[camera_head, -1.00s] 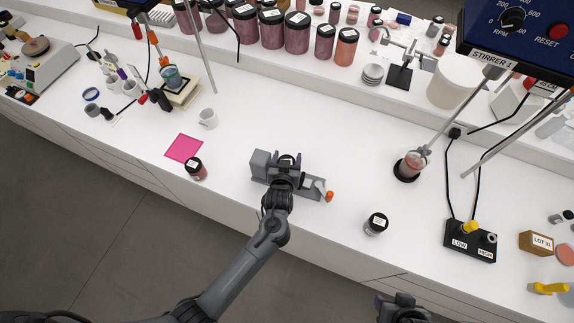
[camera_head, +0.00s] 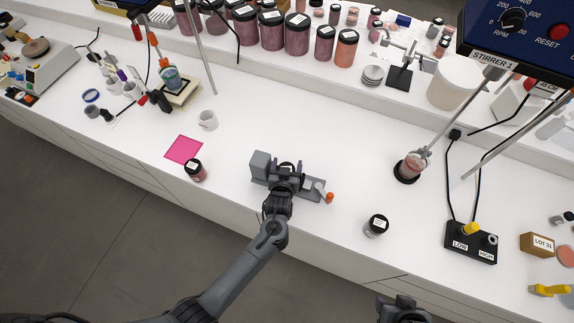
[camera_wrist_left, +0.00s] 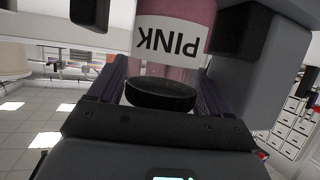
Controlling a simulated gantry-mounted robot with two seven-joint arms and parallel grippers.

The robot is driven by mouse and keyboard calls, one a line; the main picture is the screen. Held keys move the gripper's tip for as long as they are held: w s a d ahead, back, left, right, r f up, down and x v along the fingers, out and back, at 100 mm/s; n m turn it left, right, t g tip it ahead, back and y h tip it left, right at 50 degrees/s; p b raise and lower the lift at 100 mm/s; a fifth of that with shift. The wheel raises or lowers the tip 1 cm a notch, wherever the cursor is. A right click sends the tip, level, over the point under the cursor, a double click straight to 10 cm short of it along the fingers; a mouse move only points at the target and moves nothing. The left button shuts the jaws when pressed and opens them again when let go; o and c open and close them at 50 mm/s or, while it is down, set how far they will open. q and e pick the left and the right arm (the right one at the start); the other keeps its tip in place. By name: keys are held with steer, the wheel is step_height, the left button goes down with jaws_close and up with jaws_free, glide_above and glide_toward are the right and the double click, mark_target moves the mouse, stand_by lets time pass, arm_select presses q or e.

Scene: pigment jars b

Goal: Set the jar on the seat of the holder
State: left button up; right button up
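The grey holder (camera_head: 262,168) stands near the front of the white bench, with an orange-tipped end at its right. The jar (camera_wrist_left: 175,60), pink with a white PINK label and a black lid, stands upside down in the left wrist view, in front of the holder's dark block (camera_wrist_left: 253,48). In the head view my gripper mostly hides it. My left gripper (camera_head: 286,172) is over the holder, its fingers spread on either side of the jar, apparently clear of it. The jar's base contact is hidden. My right gripper (camera_head: 402,303) is at the bottom edge; its fingers are unclear.
A dark-lidded jar (camera_head: 196,170) stands by a pink mat (camera_head: 183,149) to the left. Another jar (camera_head: 376,225) stands right of the holder.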

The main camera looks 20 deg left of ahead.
arm_select(q)
steer(key=shift+s+d+r, duration=0.1)
steer(key=shift+s+r, duration=0.2)
steer(key=shift+s, duration=0.05)
steer(key=v, duration=1.1)
steer(key=s+a+r+m+g+h, duration=0.1)
steer(key=s+a+g, duration=0.3)
steer(key=s, duration=0.6)
steer(key=s+a+r+m+g+h, duration=0.2)
steer(key=s+g, duration=0.3)
steer(key=s, duration=0.5)
steer(key=shift+s+a+r+m, duration=0.25)
steer(key=shift+a+r+m, duration=0.6)
steer(key=shift+a+m, duration=0.05)
